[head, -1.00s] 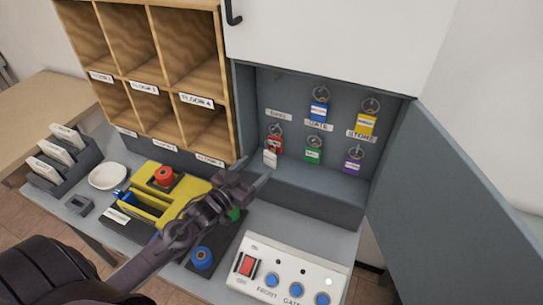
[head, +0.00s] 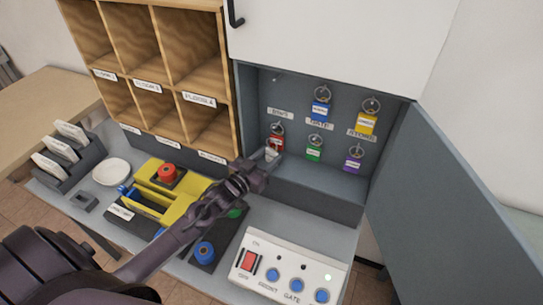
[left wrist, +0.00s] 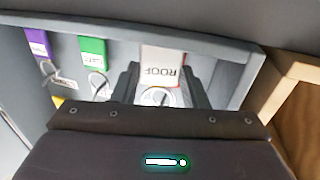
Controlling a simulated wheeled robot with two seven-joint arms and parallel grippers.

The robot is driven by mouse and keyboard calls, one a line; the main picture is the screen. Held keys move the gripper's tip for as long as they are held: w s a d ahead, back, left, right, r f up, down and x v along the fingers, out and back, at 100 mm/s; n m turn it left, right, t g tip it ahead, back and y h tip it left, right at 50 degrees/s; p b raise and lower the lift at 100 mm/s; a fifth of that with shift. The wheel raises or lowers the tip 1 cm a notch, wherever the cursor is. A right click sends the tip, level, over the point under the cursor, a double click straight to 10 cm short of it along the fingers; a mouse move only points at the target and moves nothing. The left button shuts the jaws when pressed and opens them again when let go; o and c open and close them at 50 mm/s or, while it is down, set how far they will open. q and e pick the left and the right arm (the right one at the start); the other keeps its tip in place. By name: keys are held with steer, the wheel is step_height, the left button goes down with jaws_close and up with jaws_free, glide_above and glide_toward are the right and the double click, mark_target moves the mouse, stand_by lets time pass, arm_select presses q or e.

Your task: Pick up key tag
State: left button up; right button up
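Several coloured key tags hang on rings in the open grey key cabinet. My left gripper (head: 266,157) reaches into the cabinet at the white tag. In the left wrist view, its fingers (left wrist: 162,88) stand on either side of the white tag and its ring, with narrow gaps showing. Blue (head: 320,110), yellow (head: 366,122), green (head: 314,148) and purple (head: 353,159) tags hang to the right. My right gripper is out of view.
The cabinet door (head: 470,205) stands open at the right. Wooden pigeonholes (head: 185,65) border the cabinet on the left. Below are a yellow device (head: 187,212), a button panel (head: 318,272) and a white dish (head: 111,172). The cabinet's lower ledge is clear.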

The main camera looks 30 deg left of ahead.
arm_select(q)
steer(key=c, duration=0.5)
steer(key=shift+s+r+b, duration=0.1)
steer(key=shift+r+b, duration=0.05)
steer(key=shift+b, duration=0.15)
steer(key=shift+s+r, duration=0.1)
steer(key=shift+r, duration=0.25)
step_height(320, 180, up, 5)
steer(key=b, duration=0.2)
steer(key=s+b, duration=0.1)
steer(key=s, duration=0.5)
steer(key=s+b, duration=0.1)
steer(key=s, duration=0.6)
steer(key=s+d+r+b, duration=0.1)
steer(key=s, duration=0.5)
steer(key=shift+s, duration=0.3)
